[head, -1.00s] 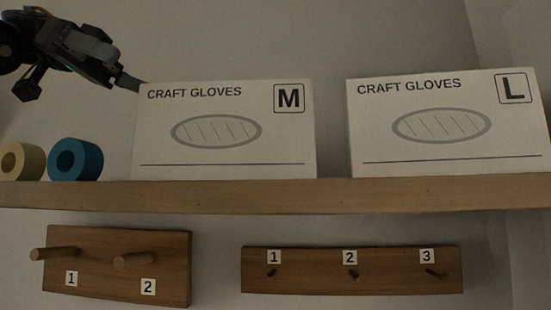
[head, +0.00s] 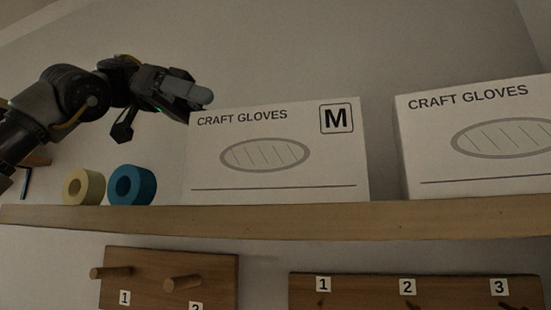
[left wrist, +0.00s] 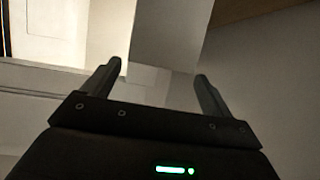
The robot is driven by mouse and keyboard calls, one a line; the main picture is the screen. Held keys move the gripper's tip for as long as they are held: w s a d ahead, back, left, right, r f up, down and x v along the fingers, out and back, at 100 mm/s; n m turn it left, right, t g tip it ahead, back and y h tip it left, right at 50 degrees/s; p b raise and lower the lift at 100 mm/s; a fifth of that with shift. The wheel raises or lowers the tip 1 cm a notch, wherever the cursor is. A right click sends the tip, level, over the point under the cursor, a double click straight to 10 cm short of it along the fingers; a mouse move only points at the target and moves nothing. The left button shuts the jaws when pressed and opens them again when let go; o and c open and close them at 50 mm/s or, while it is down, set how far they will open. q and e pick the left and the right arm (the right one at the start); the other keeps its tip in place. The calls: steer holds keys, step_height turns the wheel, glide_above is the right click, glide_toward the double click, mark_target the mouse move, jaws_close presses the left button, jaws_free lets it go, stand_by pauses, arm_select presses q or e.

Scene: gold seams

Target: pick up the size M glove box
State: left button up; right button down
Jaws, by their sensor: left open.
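The size M glove box (head: 280,175) is a white box marked CRAFT GLOVES and M, standing upright on the wooden shelf (head: 300,220). My left gripper (head: 198,103) is at its upper left corner in the head view, with its fingers toward the box. In the left wrist view the gripper (left wrist: 157,82) is open, its two fingers spread. A pale flat-sided block, seemingly the M box (left wrist: 168,35), lies ahead between the fingertips. I cannot tell whether they touch it. My right gripper is not in view.
A white L glove box (head: 480,160) stands right of the M box, with a gap between. A cream roll (head: 75,187) and a blue roll (head: 143,186) sit left of it. Below the shelf hang a two-peg board (head: 215,265) and a numbered hook board (head: 450,292).

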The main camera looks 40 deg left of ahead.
mark_target(238, 118)
arm_select(q)
steer(key=shift+s+d+f, duration=0.1)
steer(key=shift+s+d, duration=0.05)
steer(key=shift+d, duration=0.15)
steer(key=p+x, duration=0.1)
steer(key=x, duration=0.3)
steer(key=shift+w, duration=0.3)
steer(key=shift+w+d+f, duration=0.1)
steer(key=shift+d, duration=0.05)
steer(key=shift+s, duration=0.3)
steer(key=shift+c, duration=1.2)
steer(key=shift+w, duration=0.1)
steer(key=c, duration=1.6)
steer(key=shift+o, duration=0.2)
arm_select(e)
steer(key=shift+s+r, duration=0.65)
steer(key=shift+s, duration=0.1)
